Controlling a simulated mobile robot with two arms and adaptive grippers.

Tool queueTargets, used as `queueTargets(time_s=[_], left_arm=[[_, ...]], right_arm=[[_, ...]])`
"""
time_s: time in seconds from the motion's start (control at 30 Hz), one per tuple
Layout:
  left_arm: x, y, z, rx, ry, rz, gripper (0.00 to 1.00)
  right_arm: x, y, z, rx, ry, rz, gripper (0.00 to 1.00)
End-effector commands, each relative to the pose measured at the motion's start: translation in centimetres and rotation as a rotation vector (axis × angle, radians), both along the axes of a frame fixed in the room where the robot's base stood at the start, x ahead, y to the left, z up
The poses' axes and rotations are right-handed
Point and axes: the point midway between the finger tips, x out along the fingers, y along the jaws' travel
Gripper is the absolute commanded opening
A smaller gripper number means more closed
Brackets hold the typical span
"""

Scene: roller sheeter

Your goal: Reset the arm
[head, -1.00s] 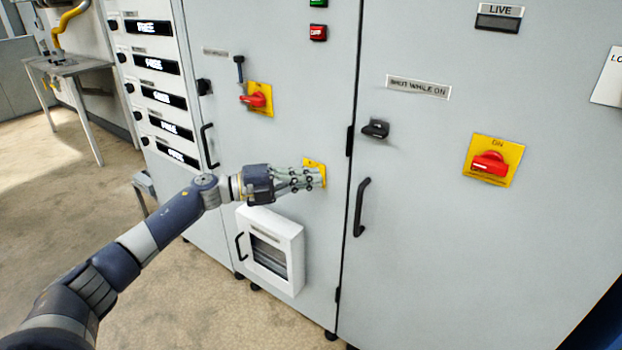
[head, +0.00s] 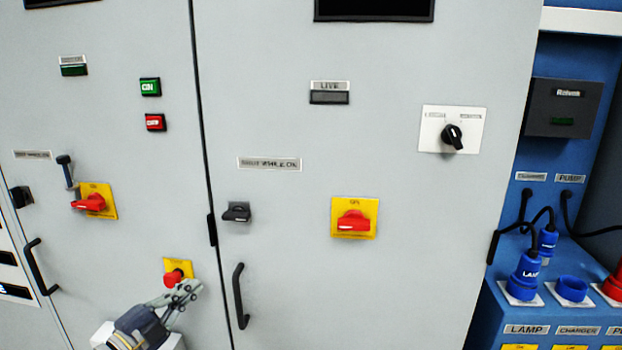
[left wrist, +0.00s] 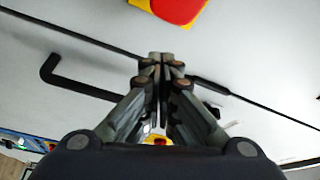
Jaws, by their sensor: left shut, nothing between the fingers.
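My left gripper (head: 186,292) is at the lower left of the head view, in front of the grey cabinet door. Its fingers are shut and hold nothing. They appear just below and right of a red push button (head: 173,278) on a yellow plate; I cannot tell whether they touch it. In the left wrist view the closed fingertips (left wrist: 160,62) are in the middle, and a large red part on yellow (left wrist: 180,8) shows at the top edge. My right gripper is in neither view.
Red rotary switches on yellow plates (head: 90,203) (head: 354,219) sit on both doors. Door handles (head: 240,296) (head: 38,268) stick out. A black selector (head: 452,136) is at the right. A blue socket box (head: 500,310) with plugs stands beyond the cabinet. Space before the right door is clear.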

Motion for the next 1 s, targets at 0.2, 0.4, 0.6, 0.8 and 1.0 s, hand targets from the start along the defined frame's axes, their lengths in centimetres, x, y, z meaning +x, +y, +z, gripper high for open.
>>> queueTargets(time_s=[0.2, 0.4, 0.6, 0.8, 1.0], left_arm=[[-3.6, -1.8, -6.2, -0.260, 0.241, 0.259, 0.00], [-10.1, -2.5, -12.7, -0.445, 0.542, 0.498, 0.00], [-19.7, -3.8, -18.5, -0.575, 0.896, 0.710, 0.00], [-28.0, -5.3, -21.0, -0.631, 1.166, 0.838, 0.00], [-34.5, -6.7, -21.7, -0.650, 1.366, 0.917, 0.00]], right_arm=[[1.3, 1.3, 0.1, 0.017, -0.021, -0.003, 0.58], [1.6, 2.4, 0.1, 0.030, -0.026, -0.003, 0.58], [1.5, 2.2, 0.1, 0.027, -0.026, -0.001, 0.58], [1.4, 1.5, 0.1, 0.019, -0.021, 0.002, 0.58], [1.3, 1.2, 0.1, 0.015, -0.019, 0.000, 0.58]])
